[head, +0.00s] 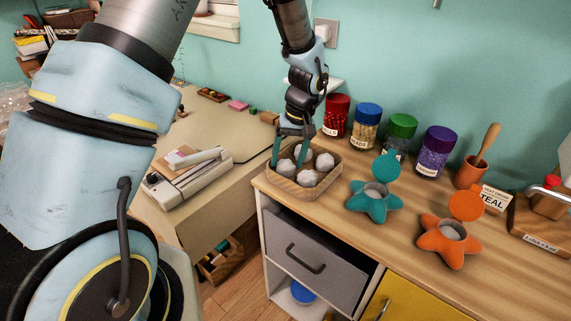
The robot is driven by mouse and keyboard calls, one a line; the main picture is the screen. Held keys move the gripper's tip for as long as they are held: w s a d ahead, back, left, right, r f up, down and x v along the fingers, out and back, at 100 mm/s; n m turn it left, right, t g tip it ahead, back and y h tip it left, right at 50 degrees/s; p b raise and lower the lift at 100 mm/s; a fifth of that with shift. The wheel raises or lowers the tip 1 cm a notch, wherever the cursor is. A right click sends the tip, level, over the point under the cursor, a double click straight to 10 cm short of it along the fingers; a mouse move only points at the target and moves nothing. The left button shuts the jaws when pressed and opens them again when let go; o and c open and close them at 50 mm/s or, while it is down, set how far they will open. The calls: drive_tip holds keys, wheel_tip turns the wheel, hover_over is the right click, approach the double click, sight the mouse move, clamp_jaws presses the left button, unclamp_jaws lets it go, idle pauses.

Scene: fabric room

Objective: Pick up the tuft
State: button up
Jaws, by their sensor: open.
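Several white, fluffy tufts (307,178) lie in a wooden tray (328,184) at the left end of the counter. My gripper (288,155) reaches down over the tray from above. Its two teal fingers are apart, with tips low among the tufts at the tray's left and middle. One tuft (286,167) shows between or just beside the fingers; whether they touch it I cannot tell. The fingers partly hide the tufts behind them.
A teal star-shaped holder (374,204) and an orange one (447,243) stand right of the tray. Several lidded jars (366,125) line the wall behind. A terracotta cup (469,172) and a card reading TEAL (493,198) stand farther right. A grey drawer (312,255) is below.

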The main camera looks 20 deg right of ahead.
drive_tip(key=shift+a+f, duration=0.15)
drive_tip(key=shift+f, duration=0.7)
drive_tip(key=shift+c, duration=0.3)
drive_tip(key=c, duration=0.4)
drive_tip(key=shift+w, duration=0.1)
